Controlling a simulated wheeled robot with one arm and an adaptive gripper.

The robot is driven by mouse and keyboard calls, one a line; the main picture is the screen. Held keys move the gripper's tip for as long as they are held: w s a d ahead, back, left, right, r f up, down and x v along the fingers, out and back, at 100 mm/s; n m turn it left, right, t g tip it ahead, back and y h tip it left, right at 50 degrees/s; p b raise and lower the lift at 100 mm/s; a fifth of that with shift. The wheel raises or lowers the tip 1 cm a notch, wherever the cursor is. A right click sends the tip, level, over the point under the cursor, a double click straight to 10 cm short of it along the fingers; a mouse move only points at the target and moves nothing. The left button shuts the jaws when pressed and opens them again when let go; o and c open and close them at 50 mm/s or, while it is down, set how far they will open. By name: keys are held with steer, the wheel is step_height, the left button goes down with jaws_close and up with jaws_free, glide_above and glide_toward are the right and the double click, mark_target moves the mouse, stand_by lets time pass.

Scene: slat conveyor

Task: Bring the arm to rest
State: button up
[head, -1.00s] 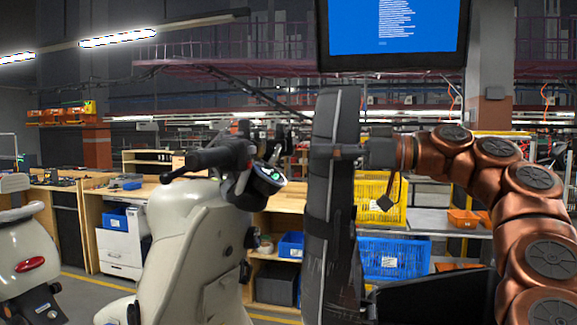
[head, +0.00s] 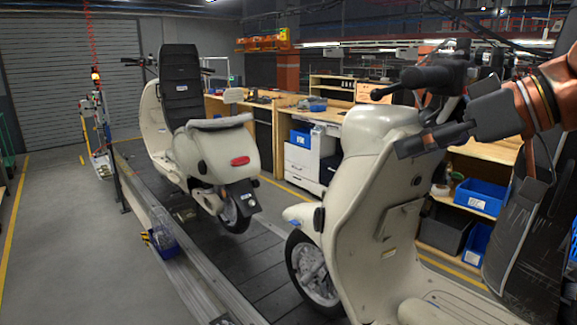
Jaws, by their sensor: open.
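My gripper (head: 468,172) is at the right of the head view, at the end of my copper-coloured arm (head: 540,95). Its two dark fingers are spread wide apart, with nothing between them. One finger points left across the upper body of the near cream scooter (head: 365,200), just below the handlebar; the other hangs down in front of the scooter's black upright seat part (head: 535,240). I cannot tell whether the fingers touch the scooter. Most of my arm is out of view on the right.
A second cream scooter (head: 215,150) stands further along the dark slat conveyor (head: 262,262). A metal rail (head: 190,270) edges it on the left, with a blue bin (head: 163,240). Workbenches (head: 325,117) line the back. The floor (head: 70,230) at left is clear.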

steer(key=s+a+f+m+g+h, duration=0.1)
steer(key=s+a+f+g+h, duration=0.2)
steer(key=f, duration=0.7)
steer(key=s+a+f+m+g+h, duration=0.15)
steer(key=s+a+f, duration=0.25)
steer(key=f, duration=0.6)
steer(key=s+d+f+m+g+h, duration=0.2)
steer(key=s+d+f, duration=0.1)
steer(key=s+f, duration=0.4)
steer(key=s+d+f+m+g+h, duration=0.2)
steer(key=s+f, duration=0.5)
steer(key=f, duration=0.5)
steer(key=shift+s+d+m+h, duration=0.35)
steer(key=shift+d+m+h, duration=0.35)
steer(key=shift+d, duration=0.25)
stand_by(0.8)
